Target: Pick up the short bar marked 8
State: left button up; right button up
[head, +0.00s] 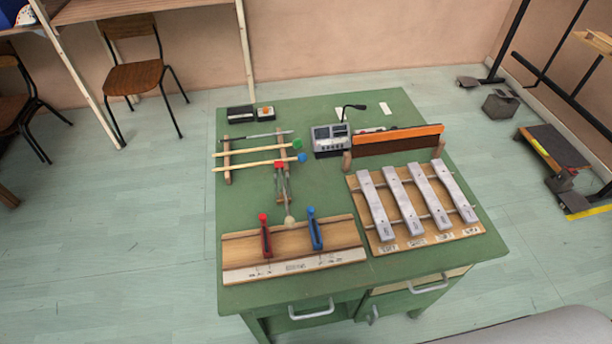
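Several pale grey metal bars lie side by side across two rails on a wooden board (382,247) at the right of the green table. The leftmost bar (375,206) and the rightmost bar (454,191) are at its ends, with the others between them. The bars look close in length. Small labels sit along the board's front edge, but their marks are too small to read, so I cannot tell which bar is marked 8. Neither of my grippers is in view.
Behind the bars stands an upright orange-topped dark panel (398,140). A wooden board (340,232) with a red clamp (265,238) and a blue clamp (315,232) lies left. Mallets rest on a rack (227,160). A grey device (330,138) stands behind. The table's left strip is clear.

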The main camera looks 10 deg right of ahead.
aim_at(440, 216)
jog(key=z, duration=1.25)
